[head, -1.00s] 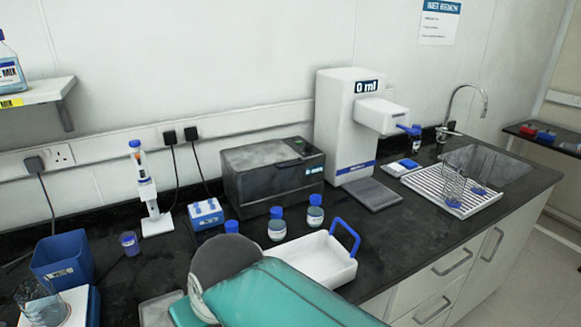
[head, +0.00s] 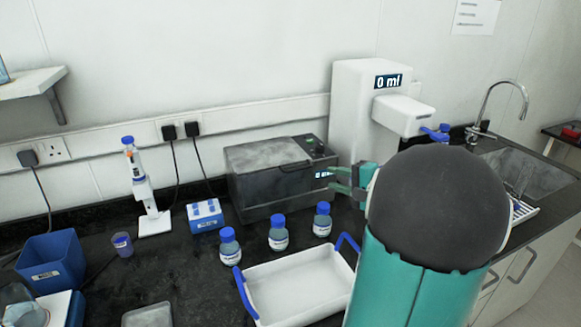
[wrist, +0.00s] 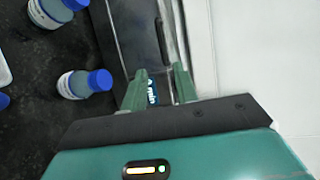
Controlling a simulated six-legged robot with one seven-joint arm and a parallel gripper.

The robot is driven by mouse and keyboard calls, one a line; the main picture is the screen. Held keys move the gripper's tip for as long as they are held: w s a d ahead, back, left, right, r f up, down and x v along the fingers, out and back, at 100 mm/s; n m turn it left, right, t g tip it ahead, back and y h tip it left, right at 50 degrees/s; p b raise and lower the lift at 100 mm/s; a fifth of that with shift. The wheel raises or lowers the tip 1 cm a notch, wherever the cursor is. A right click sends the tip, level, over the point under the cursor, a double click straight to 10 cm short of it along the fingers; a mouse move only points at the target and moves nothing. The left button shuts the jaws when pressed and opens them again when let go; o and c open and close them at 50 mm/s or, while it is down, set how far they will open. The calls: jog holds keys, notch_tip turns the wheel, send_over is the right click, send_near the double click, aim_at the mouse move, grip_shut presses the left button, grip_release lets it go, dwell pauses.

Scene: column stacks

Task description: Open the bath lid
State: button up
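The bath (head: 283,178) is a dark grey box with a closed lid (head: 268,153) on the bench against the wall. A small display reading in minutes and a control panel are at its right end. My gripper (head: 338,180) is at the bath's right front, its green fingers apart with nothing between them. In the wrist view the fingers (wrist: 160,88) point at the bath's front (wrist: 130,50), with the lit display seen between them and a dark bar-like handle (wrist: 162,40) beyond. My arm hides the bench at right.
Several blue-capped bottles (head: 278,232) stand before the bath, with a white tray (head: 300,285) with blue handles nearer. A white dispenser (head: 352,110) stands right of the bath. A pipette stand (head: 150,215) and blue rack (head: 205,215) are at left.

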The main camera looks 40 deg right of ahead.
aim_at(300, 169)
jog(key=x, duration=1.3)
jog(key=shift+w+r, duration=0.15)
jog(key=shift+w, duration=0.2)
grip_shut()
